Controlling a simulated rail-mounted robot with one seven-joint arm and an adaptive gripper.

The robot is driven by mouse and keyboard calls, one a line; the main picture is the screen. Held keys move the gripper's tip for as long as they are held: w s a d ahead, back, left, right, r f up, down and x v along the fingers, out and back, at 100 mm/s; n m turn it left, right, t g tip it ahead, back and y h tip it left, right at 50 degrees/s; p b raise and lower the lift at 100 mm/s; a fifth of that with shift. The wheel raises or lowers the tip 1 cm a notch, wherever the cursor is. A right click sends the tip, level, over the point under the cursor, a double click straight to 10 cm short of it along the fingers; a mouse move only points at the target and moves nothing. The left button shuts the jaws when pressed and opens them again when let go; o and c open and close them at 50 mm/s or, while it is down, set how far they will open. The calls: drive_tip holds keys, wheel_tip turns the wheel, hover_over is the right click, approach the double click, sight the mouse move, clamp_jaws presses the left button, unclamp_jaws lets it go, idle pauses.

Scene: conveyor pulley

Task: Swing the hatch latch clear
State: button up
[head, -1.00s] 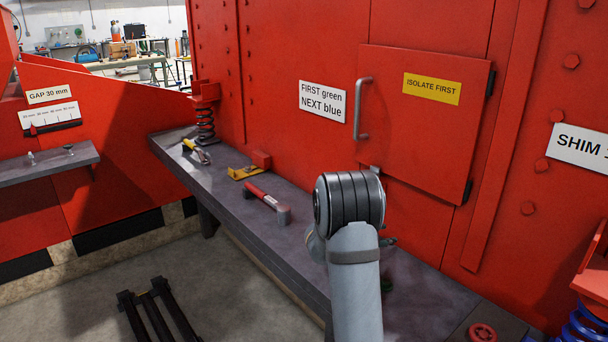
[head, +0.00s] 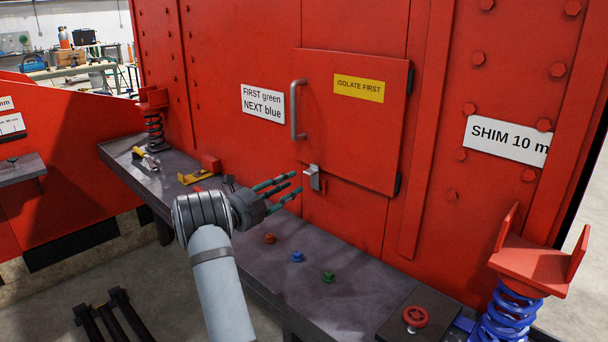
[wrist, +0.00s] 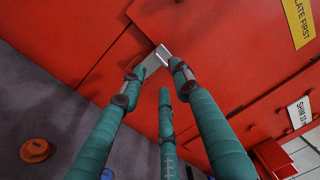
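The hatch (head: 350,125) is a red square door with a grey bar handle (head: 293,110), and it sits shut in the red wall. The latch (head: 313,178) is a small pale metal piece at the hatch's lower left edge. My gripper (head: 291,184) has teal fingers and points right, its tips just left of the latch in the head view. In the wrist view the latch (wrist: 154,60) shows just beyond and between the spread fingertips (wrist: 155,82). The fingers are open and hold nothing. I cannot tell whether any fingertip touches the latch.
A dark bench (head: 270,275) runs along the wall below the hatch. It carries an orange knob (head: 270,238), a blue knob (head: 297,257), a green knob (head: 328,277) and a red handwheel (head: 416,316). A blue spring with a red bracket (head: 540,265) stands at right.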

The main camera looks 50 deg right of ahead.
drive_tip(key=d+p, duration=0.2)
drive_tip(key=d, duration=0.5)
drive_tip(key=shift+s+d+r, duration=0.2)
drive_tip(key=shift+s+d, duration=0.05)
drive_tip(key=shift+s, duration=0.15)
drive_tip(key=shift+c, duration=0.8)
clamp_jaws()
